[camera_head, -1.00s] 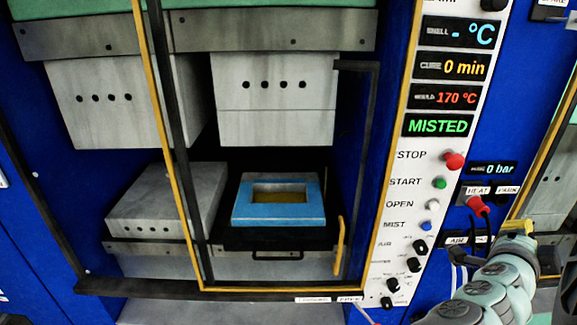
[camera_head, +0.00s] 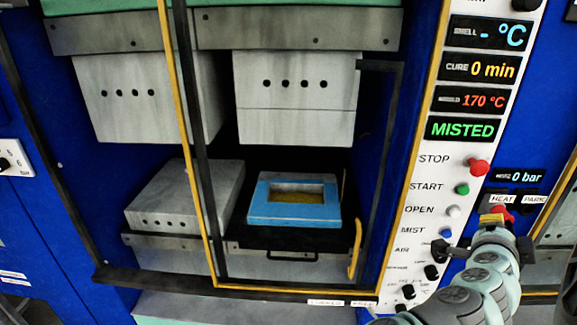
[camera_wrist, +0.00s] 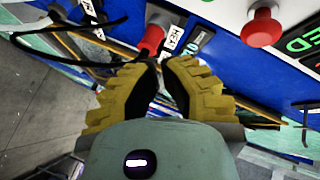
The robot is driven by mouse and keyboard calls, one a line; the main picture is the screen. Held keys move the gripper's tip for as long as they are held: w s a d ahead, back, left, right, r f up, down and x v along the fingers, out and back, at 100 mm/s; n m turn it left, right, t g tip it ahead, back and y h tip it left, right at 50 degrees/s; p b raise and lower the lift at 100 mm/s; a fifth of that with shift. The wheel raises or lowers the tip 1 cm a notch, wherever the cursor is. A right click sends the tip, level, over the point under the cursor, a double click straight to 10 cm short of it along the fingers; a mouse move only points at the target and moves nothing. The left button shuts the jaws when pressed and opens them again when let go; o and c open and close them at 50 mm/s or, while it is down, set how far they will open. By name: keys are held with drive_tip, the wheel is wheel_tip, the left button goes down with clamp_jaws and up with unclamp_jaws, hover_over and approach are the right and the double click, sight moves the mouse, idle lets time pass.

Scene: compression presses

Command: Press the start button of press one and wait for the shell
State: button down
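The green START button (camera_head: 462,188) is on the white control panel (camera_head: 420,235) of the press, below the red STOP button (camera_head: 479,167). The panel reads MISTED (camera_head: 460,129), cure 0 min, mould 170 °C and a dash for the shell temperature. My gripper (camera_head: 493,217) is just right of and below START, apart from it. In the wrist view its yellow fingers (camera_wrist: 164,66) come together at the tips with nothing between them. A blue frame (camera_head: 272,217) with a yellowish recess sits in the press.
The red HEAT knob (camera_wrist: 153,38) is close beyond my fingertips, with dark cables (camera_wrist: 60,40) beside it. A white OPEN button (camera_head: 453,211) is below START. The guard (camera_head: 205,190) has a yellow edge. A pressure display (camera_head: 520,177) reads 0 bar.

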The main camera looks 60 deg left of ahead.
sight(464, 190)
drive_tip(key=w+a+p, duration=0.1)
drive_tip(key=w+a, duration=0.3)
drive_tip(key=a, duration=0.1)
drive_tip(key=shift+w+a, duration=0.2)
drive_tip(key=shift+a, duration=0.05)
drive_tip(key=c, duration=1.7)
unclamp_jaws()
clamp_jaws()
drive_tip(key=shift+w+a, duration=0.1)
drive_tip(key=shift+w+a, duration=0.15)
drive_tip(key=shift+a, duration=0.05)
